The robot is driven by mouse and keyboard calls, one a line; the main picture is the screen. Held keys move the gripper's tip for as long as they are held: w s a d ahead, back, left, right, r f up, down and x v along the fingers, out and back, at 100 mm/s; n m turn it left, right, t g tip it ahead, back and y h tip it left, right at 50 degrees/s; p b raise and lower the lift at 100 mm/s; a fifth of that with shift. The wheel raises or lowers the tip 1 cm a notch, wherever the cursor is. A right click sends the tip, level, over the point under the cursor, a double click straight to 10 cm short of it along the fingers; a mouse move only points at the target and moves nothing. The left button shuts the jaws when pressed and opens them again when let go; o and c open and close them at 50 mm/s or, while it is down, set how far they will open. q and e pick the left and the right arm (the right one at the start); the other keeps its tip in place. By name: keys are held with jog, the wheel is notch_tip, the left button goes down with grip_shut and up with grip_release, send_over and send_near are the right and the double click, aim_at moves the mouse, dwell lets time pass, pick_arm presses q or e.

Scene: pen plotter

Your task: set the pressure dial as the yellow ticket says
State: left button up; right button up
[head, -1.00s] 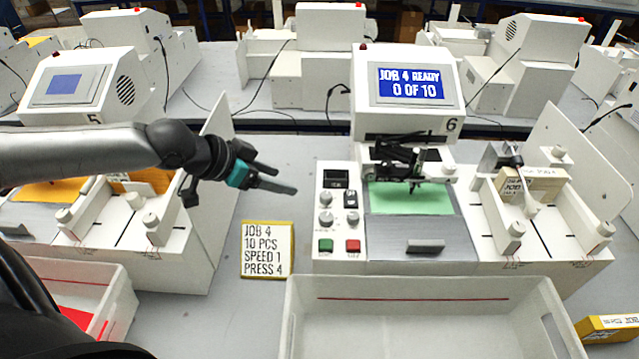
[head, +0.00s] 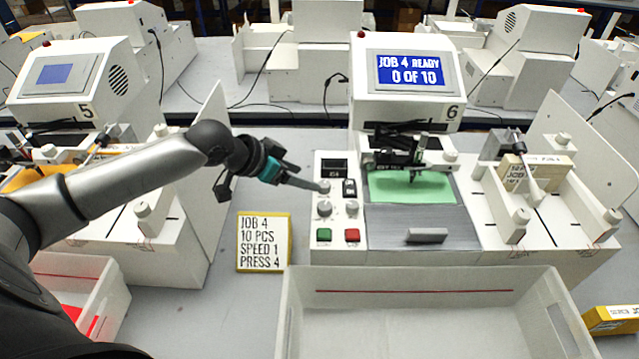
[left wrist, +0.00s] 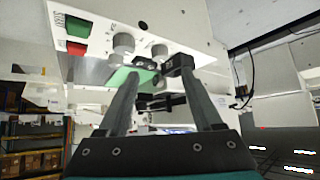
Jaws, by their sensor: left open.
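The yellow ticket (head: 263,242) stands left of the plotter and reads JOB 4, 10 PCS, SPEED 1, PRESS 4. The control panel (head: 324,262) has an upper knob (head: 324,187), a lower left knob (head: 324,208) and a lower right knob (head: 351,207). Their labels are too small to read, so I cannot tell which is the pressure dial. My left gripper (head: 312,186) is open at the panel's left edge, its tips close to the upper knob; I cannot tell whether they touch. In the left wrist view its fingers (left wrist: 155,72) are spread, with knobs (left wrist: 123,45) beyond them.
Below the knobs are a green button (head: 323,234) and a red button (head: 352,235); a black switch (head: 349,187) is beside the upper knob. The screen (head: 411,70) reads JOB 4 READY, 0 OF 10. A white bin (head: 420,280) stands in front.

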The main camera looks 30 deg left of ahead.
aim_at(323, 184)
pick_arm(q)
jog(key=x, duration=0.7)
jog(key=shift+w+f+b, duration=0.1)
jog(key=shift+b, duration=0.3)
jog(key=shift+c, duration=0.3)
grip_shut()
